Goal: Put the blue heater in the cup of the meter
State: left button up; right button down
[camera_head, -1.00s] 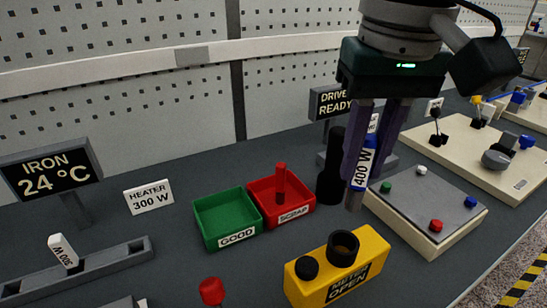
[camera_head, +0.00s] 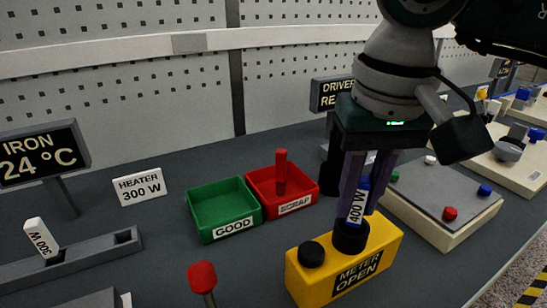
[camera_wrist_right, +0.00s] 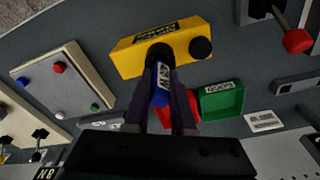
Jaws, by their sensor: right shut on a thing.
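The blue heater (camera_head: 357,206), with a white "400 W" label, is upright between the fingers of my right gripper (camera_head: 360,210). The gripper is shut on it, and the heater also shows in the right wrist view (camera_wrist_right: 162,85). The yellow meter (camera_head: 374,266) reads "METER OPEN" and has a black cup (camera_head: 351,240) on top. The heater's lower end is at the cup's mouth; its tip is hidden, so I cannot tell how deep it sits. My left gripper is not in view.
A green GOOD bin (camera_head: 222,209) and a red SCRAP bin (camera_head: 292,203) holding a red piece stand behind the meter. A white heater (camera_head: 41,238) stands in a grey rail at left. A red-tipped lever (camera_head: 202,276) is left of the meter. A button panel (camera_head: 443,200) is at right.

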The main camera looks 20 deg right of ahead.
jog(key=c, duration=0.8)
grip_release()
jog(key=shift+o, duration=0.2)
notch_tip(320, 180, up, 12)
jog(key=s, duration=0.1)
jog(key=shift+s+a+p, duration=0.25)
jog(key=shift+p, duration=0.05)
